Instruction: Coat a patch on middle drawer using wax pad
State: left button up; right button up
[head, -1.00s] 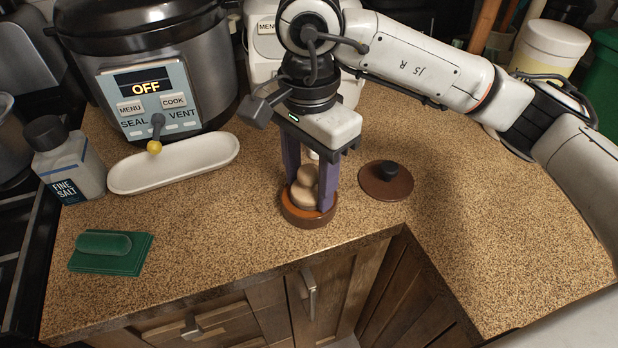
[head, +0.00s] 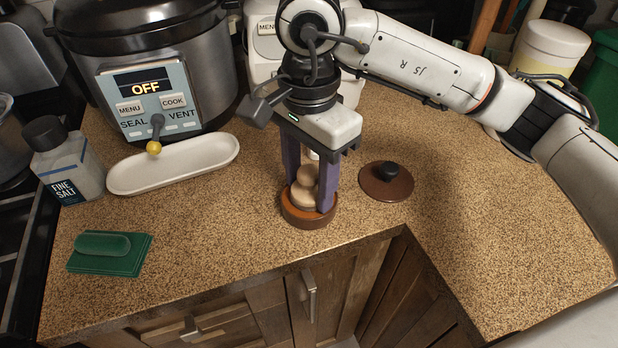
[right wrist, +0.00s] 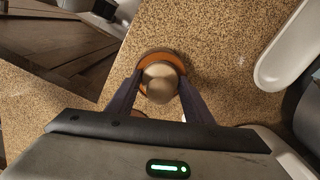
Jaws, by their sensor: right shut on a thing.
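A beige pad with a rounded knob (head: 307,176) sits in a round orange-brown dish (head: 307,219) on the counter; I take it for the wax pad. In the right wrist view the knob (right wrist: 159,84) shows from above with the dish rim (right wrist: 150,57) around it. My right gripper (head: 311,198) points down with its purple fingers on both sides of the knob, shut on it. The pad's underside is hidden in the dish. Wooden cabinet fronts with metal handles (head: 191,329) are below the counter edge; I cannot tell which is the middle drawer. My left gripper is not in view.
A brown lid with a black knob (head: 387,186) lies just right of the dish. A green pad with a handle (head: 108,262) lies front left. A white oblong tray (head: 180,175), a salt bottle (head: 75,170) and a cooker (head: 205,75) stand behind. The counter's front middle is clear.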

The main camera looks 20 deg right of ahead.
aim_at(309, 170)
jog(key=shift+s+f, duration=0.1)
